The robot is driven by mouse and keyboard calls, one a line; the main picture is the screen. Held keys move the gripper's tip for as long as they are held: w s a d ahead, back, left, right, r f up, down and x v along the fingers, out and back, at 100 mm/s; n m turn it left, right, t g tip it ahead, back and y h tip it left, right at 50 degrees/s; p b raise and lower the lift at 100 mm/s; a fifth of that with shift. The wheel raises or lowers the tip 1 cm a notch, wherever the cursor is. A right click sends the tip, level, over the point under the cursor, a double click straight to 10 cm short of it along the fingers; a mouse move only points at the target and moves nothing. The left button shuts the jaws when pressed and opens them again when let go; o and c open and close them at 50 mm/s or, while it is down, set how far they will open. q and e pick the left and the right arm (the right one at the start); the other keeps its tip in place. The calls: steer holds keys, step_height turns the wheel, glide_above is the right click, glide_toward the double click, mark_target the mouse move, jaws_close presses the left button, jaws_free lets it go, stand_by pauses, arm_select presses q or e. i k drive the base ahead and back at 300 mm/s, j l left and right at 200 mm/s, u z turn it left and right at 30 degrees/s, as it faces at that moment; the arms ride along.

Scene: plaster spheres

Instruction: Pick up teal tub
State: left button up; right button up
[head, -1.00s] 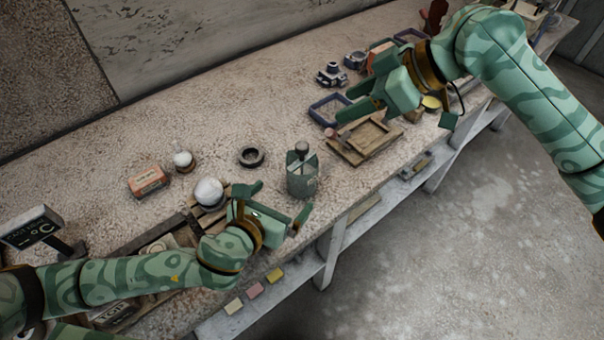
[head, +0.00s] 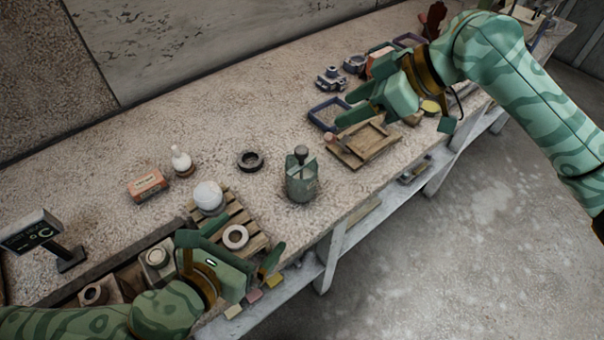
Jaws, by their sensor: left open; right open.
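The teal tub (head: 301,187) stands upright on the speckled bench, near its front edge, with a dark round-headed tool sticking up out of it. My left gripper (head: 234,248) is open and empty at lower left, over the front edge of the bench and apart from the tub. My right gripper (head: 350,112) is open at upper right, above a blue tray (head: 325,114) and the wooden frame, away from the tub. Nothing covers the tub.
A wooden slatted rack (head: 247,222) carries a white sphere (head: 209,196) and a ring, left of the tub. A dark ring (head: 250,160) lies behind it. A wooden frame (head: 362,143) lies to the right. An orange box (head: 147,185) and white bottle (head: 181,161) stand further left.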

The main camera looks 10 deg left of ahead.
mark_target(303, 190)
steer(key=k+l, duration=0.1)
steer(key=l, duration=0.85)
steer(key=k+l, duration=0.15)
steer(key=l, duration=0.35)
